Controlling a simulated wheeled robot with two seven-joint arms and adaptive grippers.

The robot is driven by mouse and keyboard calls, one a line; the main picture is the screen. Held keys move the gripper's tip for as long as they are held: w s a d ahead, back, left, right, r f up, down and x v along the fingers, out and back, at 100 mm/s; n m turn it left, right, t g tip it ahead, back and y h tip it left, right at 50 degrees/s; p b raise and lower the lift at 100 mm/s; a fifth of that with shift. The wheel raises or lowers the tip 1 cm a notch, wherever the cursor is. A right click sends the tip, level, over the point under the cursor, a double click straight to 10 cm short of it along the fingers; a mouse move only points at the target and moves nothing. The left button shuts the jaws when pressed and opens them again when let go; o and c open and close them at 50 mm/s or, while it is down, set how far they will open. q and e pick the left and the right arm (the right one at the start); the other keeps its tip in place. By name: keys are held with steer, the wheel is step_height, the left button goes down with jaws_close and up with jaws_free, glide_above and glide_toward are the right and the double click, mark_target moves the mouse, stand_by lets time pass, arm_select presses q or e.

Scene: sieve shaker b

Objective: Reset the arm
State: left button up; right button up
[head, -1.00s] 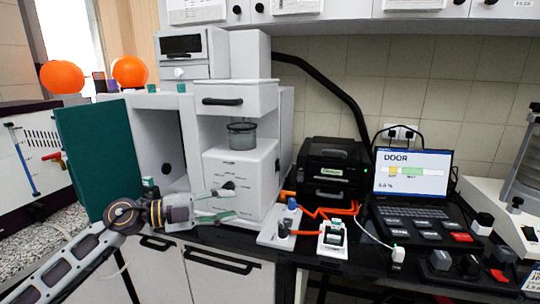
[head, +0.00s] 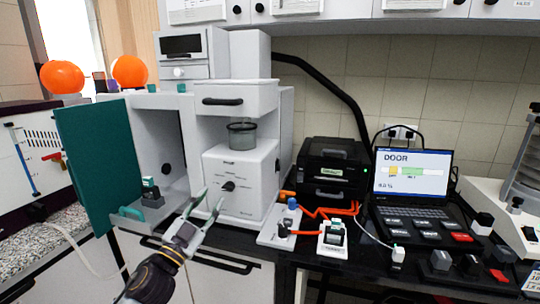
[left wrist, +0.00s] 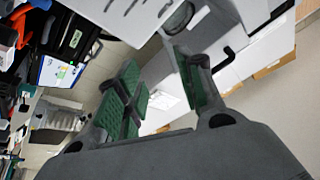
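My left gripper (head: 205,208) is open and empty in the head view, low in front of the white shaker machine (head: 240,178) and its black knob. Its green-padded fingers also show apart in the left wrist view (left wrist: 165,95), with nothing between them. A teal door (head: 97,163) stands open on the left side of the cabinet. A small dark block with a pale green top (head: 151,193) stands inside the open compartment. My right gripper is in neither view.
A glass sieve cup (head: 242,135) sits in the machine's bay. A laptop (head: 412,177) reading "DOOR", a black box (head: 332,166) and a white block (head: 333,237) stand on the black counter to the right. Orange tubing lies on the counter.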

arm_select(q)
steer(key=s+a+f+n+g+y, duration=0.3)
steer(key=a+f+n+y, duration=0.15)
steer(key=f, duration=0.55)
steer(key=s+a+f+n+g+y, duration=0.3)
steer(key=f+n+y, duration=0.15)
steer(key=f, duration=0.55)
steer(key=s+d+f+g, duration=0.1)
steer(key=s+f+g, duration=0.4)
steer(key=s+f, duration=0.45)
steer(key=s+d+f+g, duration=0.1)
steer(key=s+f+g, duration=0.5)
steer(key=s, duration=0.6)
step_height(320, 180, down, 31)
steer(key=s+a+g+p, duration=0.1)
steer(key=s+a, duration=0.1)
steer(key=a, duration=0.1)
steer(key=s+a+f, duration=0.3)
steer(key=s+f, duration=0.6)
steer(key=s, duration=0.1)
steer(key=s+a+f+g+p, duration=0.1)
steer(key=s+a+f, duration=0.3)
steer(key=s+f, duration=0.6)
steer(key=shift+s+a+m, duration=0.25)
steer(key=shift+a+m, duration=0.05)
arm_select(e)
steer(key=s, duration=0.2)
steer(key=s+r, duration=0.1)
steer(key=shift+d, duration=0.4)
